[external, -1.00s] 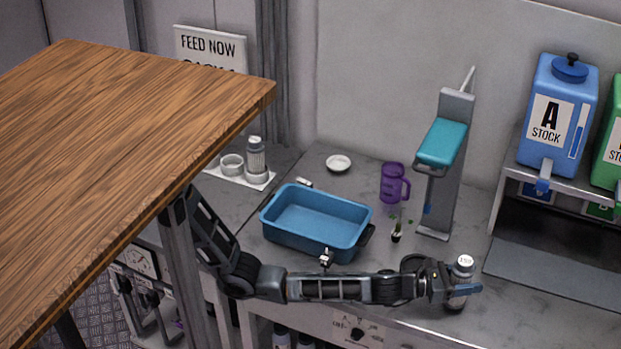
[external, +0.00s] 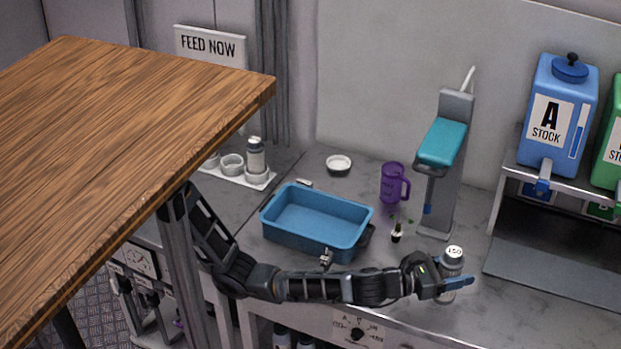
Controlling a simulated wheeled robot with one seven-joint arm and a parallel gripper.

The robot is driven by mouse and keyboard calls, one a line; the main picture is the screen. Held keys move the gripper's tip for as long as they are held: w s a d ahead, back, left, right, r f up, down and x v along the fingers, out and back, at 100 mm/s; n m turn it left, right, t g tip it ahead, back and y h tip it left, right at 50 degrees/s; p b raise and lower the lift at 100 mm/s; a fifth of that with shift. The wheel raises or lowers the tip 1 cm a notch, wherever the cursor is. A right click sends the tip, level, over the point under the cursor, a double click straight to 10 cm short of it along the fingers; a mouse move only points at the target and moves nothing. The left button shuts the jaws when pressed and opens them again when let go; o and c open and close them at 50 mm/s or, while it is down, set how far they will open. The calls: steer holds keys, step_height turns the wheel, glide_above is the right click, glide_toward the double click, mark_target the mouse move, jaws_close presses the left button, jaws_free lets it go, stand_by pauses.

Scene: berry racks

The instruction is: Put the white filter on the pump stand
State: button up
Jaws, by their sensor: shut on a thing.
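My gripper (external: 455,286) is shut on a pale grey-white filter (external: 453,262), an upright cylinder with a white top marked 150. It is at the right end of my arm, over the front part of the grey counter. The fingers cover its lower middle. A tall grey stand (external: 447,175) with a teal padded head and a white lever, which looks like the pump stand, stands behind the filter and slightly to its left, apart from it. A similar white-and-grey cylinder (external: 256,158) stands in a white rack at the back left.
A blue basin (external: 316,222) stands left of the stand, behind my arm. A purple mug (external: 391,184), a small dark bottle (external: 396,233) and a white dish (external: 339,164) are nearby. A blue stock tank (external: 556,115) sits on a shelf at right. A wooden top (external: 120,130) fills the left foreground.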

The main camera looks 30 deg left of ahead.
steer(key=w+a+f+n+t+y, duration=0.1)
steer(key=w+a+n+t+y, duration=0.1)
steer(key=w+a, duration=0.5)
steer(key=shift+w+a+t+y, duration=0.15)
steer(key=shift+a+t+y, duration=0.2)
steer(key=shift+a, duration=0.7)
steer(key=w+a+n+t+y+b, duration=0.1)
steer(key=w+a+n+t+y, duration=0.4)
steer(key=a, duration=1.2)
steer(key=w+a+n+g+y+b, duration=0.1)
steer(key=a+n+y, duration=0.35)
steer(key=a, duration=1.05)
steer(key=w+a+n+y, duration=0.2)
steer(key=a+y, duration=0.5)
steer(key=a, duration=0.9)
steer(key=s+a+f+n+g+y, duration=0.2)
steer(key=s+a+f+y, duration=0.15)
steer(key=s+a, duration=0.6)
steer(key=shift+w+a+f+b, duration=0.3)
steer(key=shift+w+a+f, duration=0.5)
steer(key=shift+a+f, duration=1.05)
steer(key=shift+w+a+f+b, duration=0.25)
steer(key=shift+w+a+f, duration=0.5)
steer(key=shift+a+f, duration=1.15)
steer(key=shift+w+a+f+b, duration=0.3)
steer(key=shift+w+a+f, duration=0.5)
steer(key=shift+a+f, duration=1.05)
steer(key=shift+d+f, duration=0.15)
steer(key=shift+f, duration=0.05)
